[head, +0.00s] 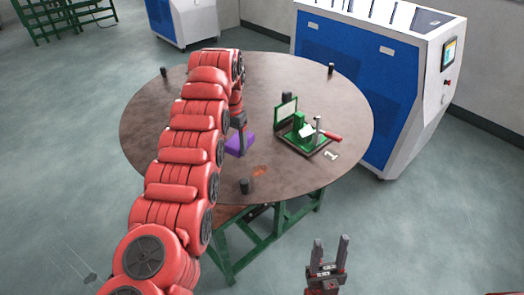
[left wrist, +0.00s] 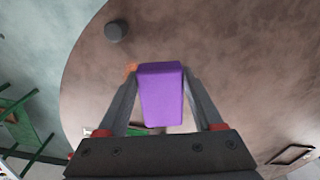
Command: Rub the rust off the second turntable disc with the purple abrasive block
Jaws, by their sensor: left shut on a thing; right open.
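The brown turntable disc (head: 150,125) is round and lies flat on a green frame. A small orange rust patch (head: 260,171) shows on it near its front edge. The rust also shows in the left wrist view (left wrist: 131,68), partly hidden behind the block. My left gripper (head: 240,138) is shut on the purple abrasive block (head: 236,149), just left of the rust in the head view. The block (left wrist: 161,90) sits between both fingers in the left wrist view; I cannot tell whether it touches the disc. My right gripper (head: 328,252) is open and empty, in front of the disc.
A green fixture (head: 299,124) with a red-handled lever stands on the disc's right half, with a small pale part (head: 331,155) beside it. Short black posts (head: 244,186) stand near the rim. A blue-and-white machine (head: 375,75) stands close behind on the right.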

